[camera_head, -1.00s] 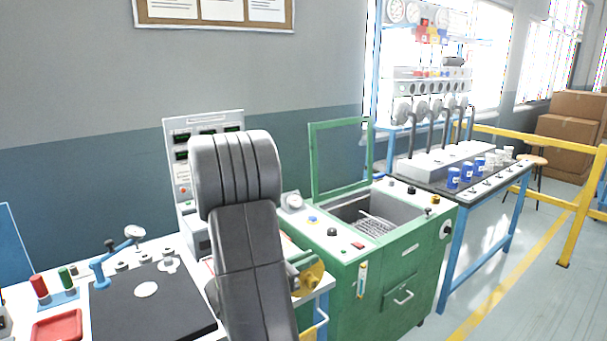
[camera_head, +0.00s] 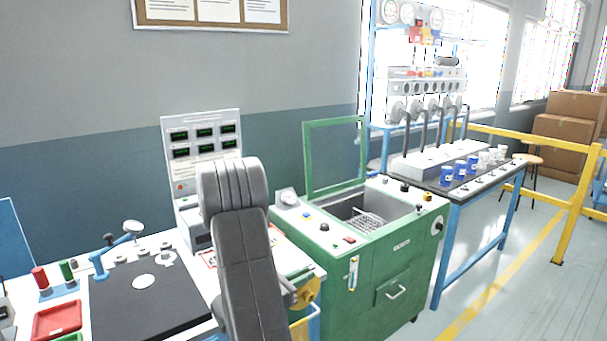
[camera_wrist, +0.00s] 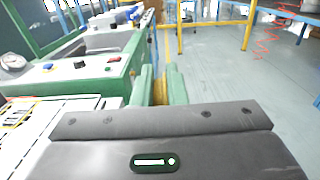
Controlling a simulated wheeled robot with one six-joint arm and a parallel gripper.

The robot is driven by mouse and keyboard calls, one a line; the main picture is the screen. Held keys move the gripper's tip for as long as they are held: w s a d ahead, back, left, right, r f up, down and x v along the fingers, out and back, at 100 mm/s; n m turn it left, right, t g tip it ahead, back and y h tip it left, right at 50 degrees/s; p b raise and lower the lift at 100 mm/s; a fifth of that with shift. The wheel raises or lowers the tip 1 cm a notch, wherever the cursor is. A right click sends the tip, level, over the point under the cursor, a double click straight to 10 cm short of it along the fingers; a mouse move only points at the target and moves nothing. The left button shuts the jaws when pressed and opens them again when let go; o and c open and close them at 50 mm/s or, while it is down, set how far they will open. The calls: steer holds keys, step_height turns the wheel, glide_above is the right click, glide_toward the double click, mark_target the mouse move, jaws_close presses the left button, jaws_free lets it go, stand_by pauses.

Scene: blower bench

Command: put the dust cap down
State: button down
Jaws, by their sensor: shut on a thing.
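The dust cap (camera_head: 309,291) is a yellow round piece at the right end of the white bench, just right of my arm in the head view. My gripper (camera_head: 294,294) is shut on it, mostly hidden behind my own arm there. In the wrist view, my gripper (camera_wrist: 160,80) shows two green fingers, with the yellow dust cap (camera_wrist: 160,93) between them. The dark wrist body hides the cap's lower part. I cannot tell whether the cap touches anything below it.
A green washing cabinet (camera_head: 375,245) with its framed lid raised stands to the right. A black mat (camera_head: 150,307), a red tray (camera_head: 57,320) and a gauge stand (camera_head: 100,262) are on the bench at left. A yellow rail (camera_head: 575,200) borders the clear floor at right.

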step_height(320, 180, down, 15)
steer(key=w+n+t+y, duration=0.2)
steer(key=n+t+y, duration=0.2)
steer(key=t+y, duration=0.1)
steer(key=shift+d+n+y, duration=0.15)
steer(key=shift+n+y, duration=0.15)
steer(key=shift+n, duration=0.1)
